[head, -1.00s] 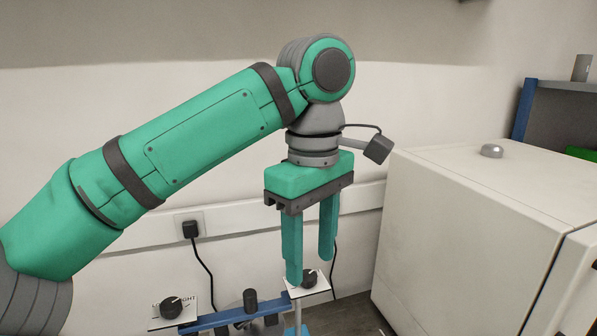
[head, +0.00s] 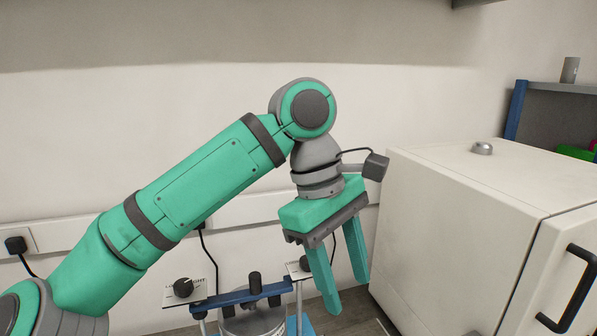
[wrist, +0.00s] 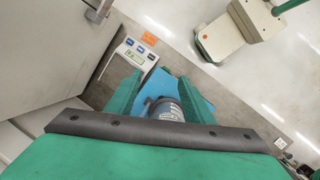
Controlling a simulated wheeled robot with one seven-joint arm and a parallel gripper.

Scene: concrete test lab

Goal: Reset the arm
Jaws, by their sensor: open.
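My gripper (head: 345,296) hangs from my green arm in the middle of the head view, fingers pointing down and tilted to the lower right. Its two green fingers are apart with nothing held between them. It is in front of the pale wall, left of the white cabinet and to the upper right of a blue-barred stand (head: 235,297). In the wrist view the fingers (wrist: 160,98) are spread too. A dark blue-grey cylinder (wrist: 165,112) shows between them, below, over a blue surface (wrist: 158,86); its lower part is hidden by my gripper.
The white cabinet (head: 450,230), with a black handle (head: 570,290), stands close at right. A white device with a small display (wrist: 130,55) is in the wrist view. Space above my arm is clear.

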